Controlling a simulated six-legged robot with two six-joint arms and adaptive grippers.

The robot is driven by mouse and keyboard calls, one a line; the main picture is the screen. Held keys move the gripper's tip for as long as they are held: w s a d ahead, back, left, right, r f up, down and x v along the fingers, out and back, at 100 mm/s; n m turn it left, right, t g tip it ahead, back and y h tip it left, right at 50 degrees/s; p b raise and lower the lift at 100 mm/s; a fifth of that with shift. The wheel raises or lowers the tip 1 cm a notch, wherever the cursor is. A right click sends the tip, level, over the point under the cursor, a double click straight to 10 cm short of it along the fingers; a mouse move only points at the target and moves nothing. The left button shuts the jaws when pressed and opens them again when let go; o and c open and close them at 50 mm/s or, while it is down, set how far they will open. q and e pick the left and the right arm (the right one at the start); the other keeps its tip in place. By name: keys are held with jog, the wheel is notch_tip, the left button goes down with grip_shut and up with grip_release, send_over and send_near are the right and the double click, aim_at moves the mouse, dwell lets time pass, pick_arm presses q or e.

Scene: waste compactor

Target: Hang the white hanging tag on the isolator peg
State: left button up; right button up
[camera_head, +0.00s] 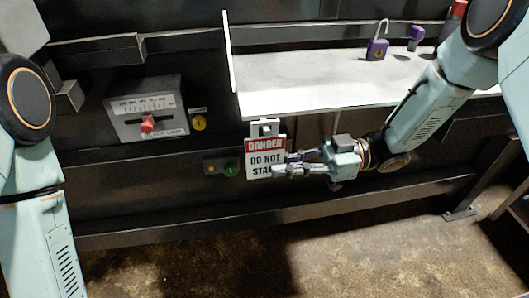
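The white hanging tag (265,157) is upright just below the front edge of the shelf. It has a red DANGER band, black lettering and a white tab with a dark opening at its top. My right gripper (283,164) is at the tag's right edge, its fingers visibly apart. The lower finger overlaps the tag's lower right part; I cannot tell whether it touches. The isolator box (163,124) with a red handle (147,124) is on the panel to the left. I cannot make out its peg. My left gripper is out of view; only that arm shows.
A purple padlock (377,49) with an open shackle and a smaller purple item (416,33) stand on the white shelf (320,85). A yellow round button (199,123) and a small control box (222,167) lie between the isolator and the tag. Open floor is below.

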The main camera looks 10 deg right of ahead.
jog(key=shift+a, duration=0.1)
grip_shut()
jog(key=shift+r, duration=0.2)
jog(key=shift+r+p, duration=0.15)
jog(key=shift+p, duration=0.3)
jog(key=shift+r, duration=0.25)
jog(key=shift+p, duration=0.3)
jog(key=s+p, duration=0.4)
jog(key=s, duration=0.3)
dwell(1.3)
dwell(0.5)
